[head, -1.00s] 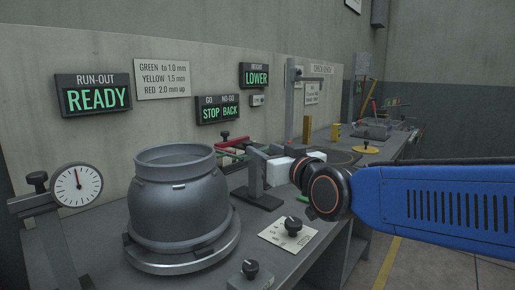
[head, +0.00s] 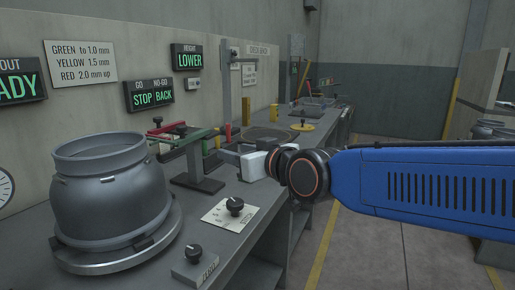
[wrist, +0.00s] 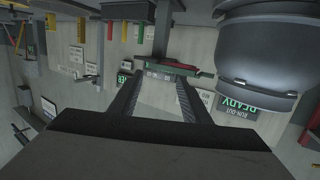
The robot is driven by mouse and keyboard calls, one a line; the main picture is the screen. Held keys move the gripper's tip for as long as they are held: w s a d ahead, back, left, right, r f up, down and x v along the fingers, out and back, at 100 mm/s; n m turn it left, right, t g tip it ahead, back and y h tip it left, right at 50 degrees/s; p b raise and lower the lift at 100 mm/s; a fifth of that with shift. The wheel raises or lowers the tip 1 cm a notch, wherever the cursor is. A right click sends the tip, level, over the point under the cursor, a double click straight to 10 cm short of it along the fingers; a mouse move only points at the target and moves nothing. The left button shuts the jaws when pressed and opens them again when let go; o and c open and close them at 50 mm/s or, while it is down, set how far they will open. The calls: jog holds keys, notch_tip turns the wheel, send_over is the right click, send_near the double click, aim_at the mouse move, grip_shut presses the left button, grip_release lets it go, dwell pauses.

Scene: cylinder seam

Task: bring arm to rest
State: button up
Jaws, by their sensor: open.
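My arm, with its blue link, reaches in from the right in the head view. Its white gripper body is above the bench edge, and my gripper (head: 228,151) points left, partly lost against the grey bench. In the wrist view my gripper (wrist: 160,82) shows two dark fingers spread apart with nothing between them. The gauge stand (head: 196,172) with red and green gauges stands just left of my gripper in the head view; in the upside-down wrist view it appears beyond the fingertips.
A grey cylinder (head: 110,190) sits on a round turntable on the bench. A dial plate (head: 231,215) and a knob box (head: 194,265) lie near the bench's front edge. Lit signs read STOP BACK (head: 153,96) and LOWER (head: 187,59). Open floor (head: 365,245) lies right of the bench.

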jog(key=s+d+f+m+g+h, duration=0.1)
jog(key=s+d+f+m+h, duration=0.15)
jog(key=d+f, duration=0.65)
jog(key=s+d+f+m+g+h, duration=0.15)
jog(key=d+f+h, duration=0.3)
jog(key=d, duration=0.95)
jog(key=s+d+f+m+g+h, duration=0.1)
jog(key=s+d+f+m+g, duration=0.1)
jog(key=s+d+f, duration=0.4)
jog(key=s+d+f+m+g+h, duration=0.2)
jog(key=s+d+f, duration=0.4)
jog(key=s, duration=0.5)
jog(key=d+g, duration=0.1)
jog(key=d, duration=0.1)
jog(key=shift+d+f, duration=0.15)
jog(key=shift+d, duration=0.2)
